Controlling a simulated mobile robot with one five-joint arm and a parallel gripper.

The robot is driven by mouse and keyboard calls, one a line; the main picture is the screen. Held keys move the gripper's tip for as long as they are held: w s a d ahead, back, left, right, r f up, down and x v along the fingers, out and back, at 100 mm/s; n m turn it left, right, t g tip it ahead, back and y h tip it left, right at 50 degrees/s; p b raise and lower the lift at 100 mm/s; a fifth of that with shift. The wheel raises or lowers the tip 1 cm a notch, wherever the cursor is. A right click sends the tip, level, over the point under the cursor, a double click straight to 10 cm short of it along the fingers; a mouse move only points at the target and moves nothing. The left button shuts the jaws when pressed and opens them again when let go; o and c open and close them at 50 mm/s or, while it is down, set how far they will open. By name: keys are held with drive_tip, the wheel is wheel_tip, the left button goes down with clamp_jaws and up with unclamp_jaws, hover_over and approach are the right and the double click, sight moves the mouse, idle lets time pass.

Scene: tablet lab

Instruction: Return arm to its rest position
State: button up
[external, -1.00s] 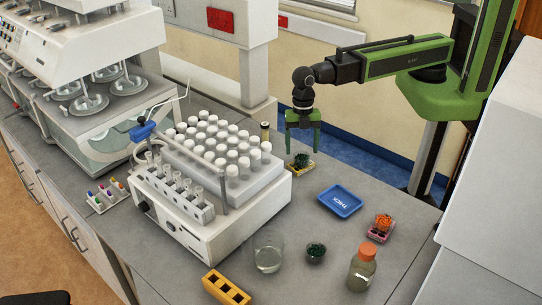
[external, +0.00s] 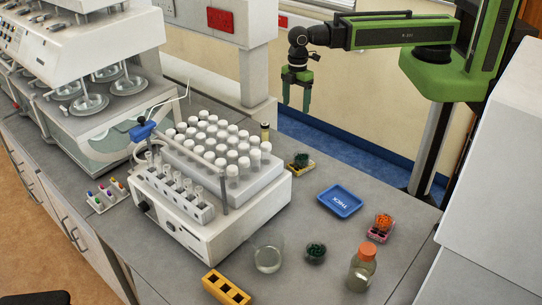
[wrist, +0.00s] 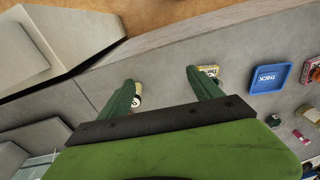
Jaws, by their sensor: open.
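My gripper (external: 297,92) hangs at the end of my green arm, pointing down, raised well above the bench near its back edge. Its green fingers are apart with nothing between them. Below it, a small yellow tray (external: 296,167) on the bench bears a dark green item (external: 301,159). In the wrist view my gripper's two fingers (wrist: 163,85) spread apart over the grey bench, and the yellow tray (wrist: 210,70) shows partly behind the right finger.
A blue tray marked THICK (external: 340,201), an orange-capped bottle (external: 362,268), a glass beaker (external: 267,254) and a yellow rack (external: 226,287) stand on the bench. A white machine with many capped vials (external: 215,150) stands to the left. The air around my gripper is clear.

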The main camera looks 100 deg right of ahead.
drive_tip(key=s+d+m, duration=0.3)
drive_tip(key=d+m, duration=0.5)
drive_tip(key=d, duration=0.3)
wheel_tip(320, 180, down, 9)
drive_tip(key=b, duration=0.9)
drive_tip(key=shift+w+h, duration=0.25)
drive_tip(key=shift+h, duration=0.15)
